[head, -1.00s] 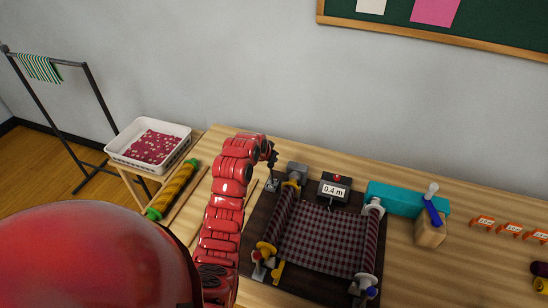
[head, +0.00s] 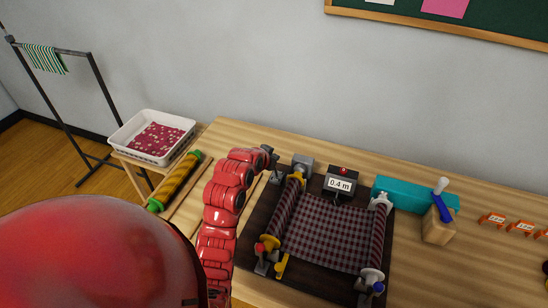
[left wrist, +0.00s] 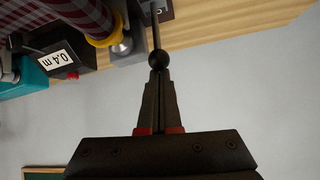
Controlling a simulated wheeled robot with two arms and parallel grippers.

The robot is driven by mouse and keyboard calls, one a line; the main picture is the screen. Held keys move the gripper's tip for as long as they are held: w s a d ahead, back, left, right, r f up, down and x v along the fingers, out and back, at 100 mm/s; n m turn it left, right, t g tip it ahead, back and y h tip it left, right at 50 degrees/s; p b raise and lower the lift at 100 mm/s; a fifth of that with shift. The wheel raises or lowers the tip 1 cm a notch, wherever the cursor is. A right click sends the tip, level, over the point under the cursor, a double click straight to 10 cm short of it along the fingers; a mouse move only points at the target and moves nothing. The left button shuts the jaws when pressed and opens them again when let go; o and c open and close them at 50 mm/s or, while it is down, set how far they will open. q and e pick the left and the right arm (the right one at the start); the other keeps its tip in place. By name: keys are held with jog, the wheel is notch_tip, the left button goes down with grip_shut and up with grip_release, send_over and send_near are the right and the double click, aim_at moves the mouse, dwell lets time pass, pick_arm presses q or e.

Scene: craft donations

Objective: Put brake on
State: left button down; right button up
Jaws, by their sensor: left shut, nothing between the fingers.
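The cloth-winding frame stands on the table with checked cloth (head: 325,232) stretched between its two rollers. A small lever with a black ball knob (left wrist: 158,58) rises from a grey base (head: 277,178) at the frame's far left corner; I take it to be the brake. My left gripper (head: 272,158) is at this lever. In the left wrist view the gripper (left wrist: 158,78) is shut and empty, its tips right at the knob; I cannot tell whether they touch. My right gripper is not in view.
A counter reading 0.4 m (head: 341,184) stands behind the cloth. A teal box (head: 400,193) and a wooden block (head: 436,228) with a blue-and-white tool lie right. A striped yellow roll (head: 176,180) and a white tray (head: 117,137) are left. Orange tags (head: 491,218) stand far right.

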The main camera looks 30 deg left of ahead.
pick_arm(q)
jog(key=w+r+b, duration=0.2)
jog(key=w, duration=0.2)
jog(key=b+v, duration=0.2)
jog(key=v, duration=0.8)
jog(key=shift+s, duration=0.2)
dwell(0.3)
